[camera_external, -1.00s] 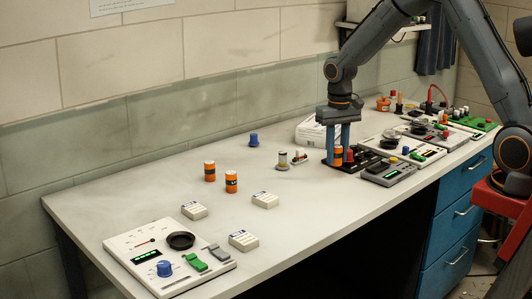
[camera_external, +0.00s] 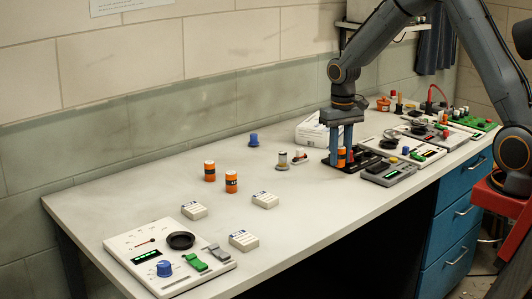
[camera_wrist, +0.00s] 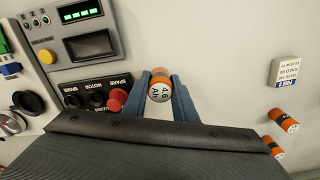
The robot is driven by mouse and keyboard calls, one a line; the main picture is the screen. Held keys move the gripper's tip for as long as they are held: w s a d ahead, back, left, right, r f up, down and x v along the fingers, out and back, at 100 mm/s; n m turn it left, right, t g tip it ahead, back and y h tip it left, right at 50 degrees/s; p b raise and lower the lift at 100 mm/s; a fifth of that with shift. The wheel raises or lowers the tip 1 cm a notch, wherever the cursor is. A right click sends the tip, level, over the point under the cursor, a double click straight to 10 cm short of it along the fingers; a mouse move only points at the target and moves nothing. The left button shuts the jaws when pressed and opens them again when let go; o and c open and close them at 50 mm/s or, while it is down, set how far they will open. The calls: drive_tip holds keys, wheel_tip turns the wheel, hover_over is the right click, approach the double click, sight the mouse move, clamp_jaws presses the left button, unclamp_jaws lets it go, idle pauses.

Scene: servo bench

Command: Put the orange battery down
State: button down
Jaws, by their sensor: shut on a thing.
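My gripper (camera_external: 341,146) has blue fingers and points down over the right half of the bench. It is shut on an orange battery (camera_external: 341,155). In the wrist view the battery (camera_wrist: 160,88) sits between the two fingers (camera_wrist: 161,92), its white end marked "4.6 Ah" facing the camera. A black panel with a red knob (camera_wrist: 116,99) and labelled black sockets lies beside the gripper; the same black panel (camera_external: 350,168) shows under it in the external view. I cannot tell whether the battery touches anything below.
Two other orange batteries (camera_external: 210,171) (camera_external: 231,182) stand on the bench (camera_external: 110,200) to the left. A grey display unit (camera_external: 388,172) stands close right.

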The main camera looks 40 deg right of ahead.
wheel_tip(320, 180, up, 5)
drive_tip(key=n, duration=0.2)
hover_over(316, 169)
drive_tip(key=shift+a+f+p, duration=0.2)
drive_tip(key=shift+f+p, duration=1.2)
drive_tip(key=shift+f, duration=3.4)
drive_tip(key=shift+f, duration=0.2)
drive_tip(key=c, duration=1.4)
unclamp_jaws()
drive_tip(key=shift+c, duration=0.2)
drive_tip(key=shift+r, duration=0.1)
